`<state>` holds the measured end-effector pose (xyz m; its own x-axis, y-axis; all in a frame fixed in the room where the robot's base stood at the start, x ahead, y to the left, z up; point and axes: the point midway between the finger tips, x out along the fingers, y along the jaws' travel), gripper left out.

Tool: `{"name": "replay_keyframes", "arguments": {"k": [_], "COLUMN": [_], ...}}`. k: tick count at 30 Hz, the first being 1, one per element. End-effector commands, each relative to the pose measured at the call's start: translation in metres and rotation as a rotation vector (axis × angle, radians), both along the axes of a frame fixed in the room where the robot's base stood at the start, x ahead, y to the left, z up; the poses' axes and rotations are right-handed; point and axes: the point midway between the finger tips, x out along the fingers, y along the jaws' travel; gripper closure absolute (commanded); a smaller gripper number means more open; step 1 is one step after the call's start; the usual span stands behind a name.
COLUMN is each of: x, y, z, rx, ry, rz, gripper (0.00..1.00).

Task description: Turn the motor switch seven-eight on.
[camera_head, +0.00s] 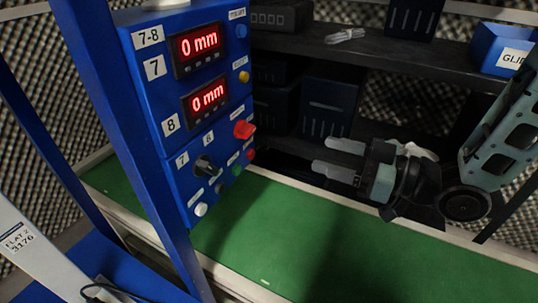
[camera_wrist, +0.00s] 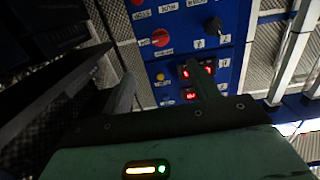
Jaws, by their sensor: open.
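The blue control panel (camera_head: 215,120) is labelled 7-8 and has two red displays reading 0 mm. A red rotary switch (camera_head: 244,129) sits at its right edge, and a black rotary switch (camera_head: 206,166) sits lower, between labels 7 and 8. Which one is the motor switch cannot be read. My gripper (camera_head: 333,158) is open and empty, to the right of the panel and apart from it, fingers pointing left. In the wrist view the fingers (camera_wrist: 160,76) frame part of the panel, with the red switch (camera_wrist: 160,38) and black switch (camera_wrist: 214,27) beyond them.
Small coloured buttons, including a yellow one (camera_head: 243,76), surround the switches. A green conveyor belt (camera_head: 290,230) runs below. Behind are dark shelves (camera_head: 400,62) with bins, and a blue bin (camera_head: 500,48) at right. A blue post (camera_head: 125,120) stands left of the panel.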

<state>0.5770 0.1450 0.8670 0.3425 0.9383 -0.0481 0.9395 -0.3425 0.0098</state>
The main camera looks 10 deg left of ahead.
Motion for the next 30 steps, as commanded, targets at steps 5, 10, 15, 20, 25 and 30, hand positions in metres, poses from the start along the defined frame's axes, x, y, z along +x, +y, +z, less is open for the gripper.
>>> {"name": "replay_keyframes", "arguments": {"k": [5,10,15,20,25,30], "x": [-0.002,0.004,0.014,0.025,0.037,0.047], "y": [0.000,0.017,0.049,0.081,0.114,0.141], "z": [-0.007,-0.005,-0.005,-0.005,-0.005,-0.005], "rx": [0.050,0.051,0.051,0.051,0.051,0.050], "ry": [-0.007,-0.009,-0.009,-0.008,-0.008,-0.008], "rz": [0.016,0.019,0.020,0.019,0.018,0.016], "gripper": [0.40,0.40,0.40,0.40,0.40,0.40]}}
